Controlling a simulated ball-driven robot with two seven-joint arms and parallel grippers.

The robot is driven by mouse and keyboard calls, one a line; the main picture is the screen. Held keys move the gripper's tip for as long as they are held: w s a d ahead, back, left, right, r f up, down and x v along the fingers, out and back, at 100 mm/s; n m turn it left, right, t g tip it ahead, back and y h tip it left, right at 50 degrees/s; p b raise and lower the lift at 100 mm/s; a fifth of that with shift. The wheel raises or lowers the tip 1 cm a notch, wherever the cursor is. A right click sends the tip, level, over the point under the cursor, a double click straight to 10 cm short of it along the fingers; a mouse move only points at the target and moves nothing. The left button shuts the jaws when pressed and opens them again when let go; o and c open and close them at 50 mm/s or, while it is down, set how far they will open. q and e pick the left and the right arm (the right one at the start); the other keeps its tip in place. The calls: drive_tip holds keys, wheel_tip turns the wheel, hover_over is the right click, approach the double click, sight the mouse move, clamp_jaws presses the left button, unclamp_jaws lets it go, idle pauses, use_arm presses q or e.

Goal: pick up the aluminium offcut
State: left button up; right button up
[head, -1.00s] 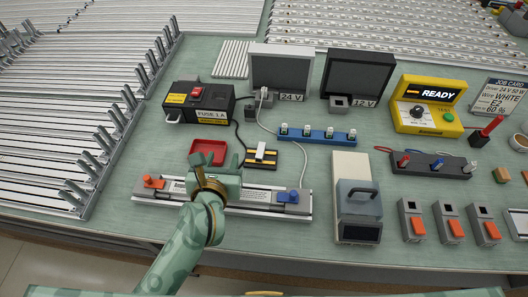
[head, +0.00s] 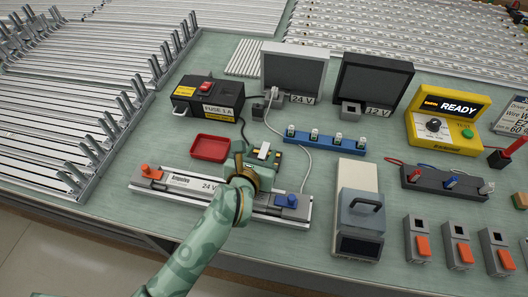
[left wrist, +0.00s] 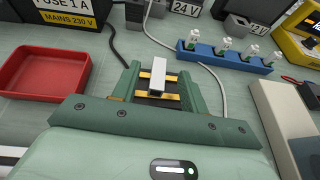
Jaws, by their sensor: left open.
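The aluminium offcut (head: 263,151) is a small silver bar lying on a black block with yellow stripes (head: 273,163), behind the long lamp fixture. In the left wrist view, the offcut (left wrist: 158,72) stands out between the two green fingers of my left gripper (left wrist: 160,82). The fingers are open, one on each side of it, with a gap showing; I cannot tell how far above it they are. In the head view, my left gripper (head: 257,165) partly covers the block. My right gripper is not in view.
A red tray (head: 210,148) lies left of the block. The fuse box (head: 208,97) stands behind, with a black cable. A white cable (head: 305,165) runs close on the right. The blue rack (head: 325,141) and a grey device (head: 360,215) are further right.

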sight(266, 144)
use_arm(q)
drive_tip(key=b+x, duration=0.1)
drive_tip(key=x, duration=0.4)
clamp_jaws()
